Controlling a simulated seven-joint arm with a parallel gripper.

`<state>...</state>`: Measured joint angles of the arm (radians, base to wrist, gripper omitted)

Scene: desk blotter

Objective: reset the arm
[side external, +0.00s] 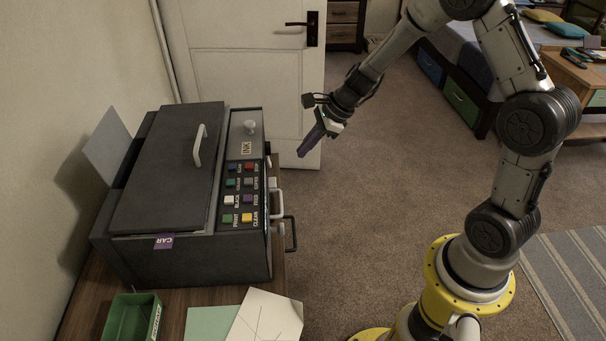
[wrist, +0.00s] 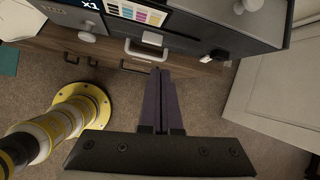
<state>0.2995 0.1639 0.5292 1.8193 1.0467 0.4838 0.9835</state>
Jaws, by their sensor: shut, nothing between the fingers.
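My gripper (side external: 303,153) hangs in the air to the right of the dark printer-like machine (side external: 197,262), with the white door behind it. Its fingers point down and to the left. In the wrist view my gripper (wrist: 161,72) shows two dark purple fingers side by side, shut with nothing between them. The fingertips appear in front of the machine's front side and the desk drawers, and no contact is visible.
The machine has a lid handle (side external: 199,145), coloured buttons (side external: 247,183) and pull handles on its front. A green tray (side external: 132,318) and papers (side external: 265,316) lie on the wooden desk (side external: 85,311). A white door (side external: 243,75) stands behind. Open carpet lies right of the desk.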

